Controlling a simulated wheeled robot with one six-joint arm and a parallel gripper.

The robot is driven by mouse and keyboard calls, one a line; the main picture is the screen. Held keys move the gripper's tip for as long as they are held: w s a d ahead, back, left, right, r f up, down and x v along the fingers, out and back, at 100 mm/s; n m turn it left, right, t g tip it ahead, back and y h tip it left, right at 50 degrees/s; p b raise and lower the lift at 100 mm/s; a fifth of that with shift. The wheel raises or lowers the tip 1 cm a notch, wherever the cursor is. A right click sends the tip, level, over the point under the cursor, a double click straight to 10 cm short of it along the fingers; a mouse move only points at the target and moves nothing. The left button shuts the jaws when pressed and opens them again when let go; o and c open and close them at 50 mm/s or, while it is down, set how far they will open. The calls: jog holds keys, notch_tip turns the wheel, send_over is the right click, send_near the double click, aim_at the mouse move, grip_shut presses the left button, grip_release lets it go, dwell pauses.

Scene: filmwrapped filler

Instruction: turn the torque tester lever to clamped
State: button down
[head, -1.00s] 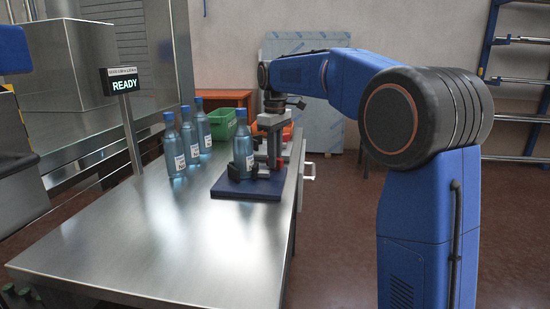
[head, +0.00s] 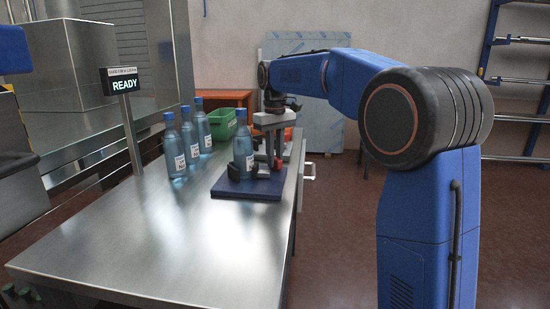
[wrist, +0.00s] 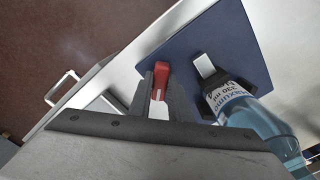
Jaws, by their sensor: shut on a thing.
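The torque tester has a dark blue base plate (head: 248,193) on the steel bench; the plate also shows in the wrist view (wrist: 245,45). A blue bottle (head: 243,155) stands upright on it between dark clamp jaws (head: 233,172); a jaw also appears beside the bottle label in the wrist view (wrist: 213,84). My gripper (head: 273,166) points down at the plate's right side. In the wrist view my gripper (wrist: 160,85) is shut on the red lever (wrist: 160,75), one finger each side. The lever's lower part is hidden by the fingers.
Several blue bottles (head: 174,150) stand on the bench, left of the tester. A sign (head: 124,85) on a post reads READY. A green bin (head: 222,124) sits behind. The front of the steel bench (head: 150,250) is clear.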

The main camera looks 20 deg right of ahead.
aim_at(277, 159)
jog(key=c, duration=1.6)
grip_release()
jog(key=shift+c, duration=0.2)
notch_tip(277, 159, up, 17)
jog(key=shift+r, duration=0.2)
jog(key=s+d+f+m+t, duration=0.1)
jog(key=s+d+f, duration=0.15)
jog(key=s, duration=0.45)
jog(key=s+d+f+t, duration=0.1)
jog(key=s+f, duration=0.3)
jog(key=s, duration=0.2)
jog(key=s+d+f+m, duration=0.1)
jog(key=s+d+f, duration=0.15)
jog(key=s, duration=0.45)
jog(key=s+d+f+m+t, duration=0.1)
jog(key=s+f+m+t, duration=0.1)
jog(key=s+f, duration=1.8)
notch_tip(277, 159, down, 5)
jog(key=shift+s+d+r+t, duration=0.2)
jog(key=shift+s+d+t, duration=0.15)
jog(key=shift+d+t, duration=0.05)
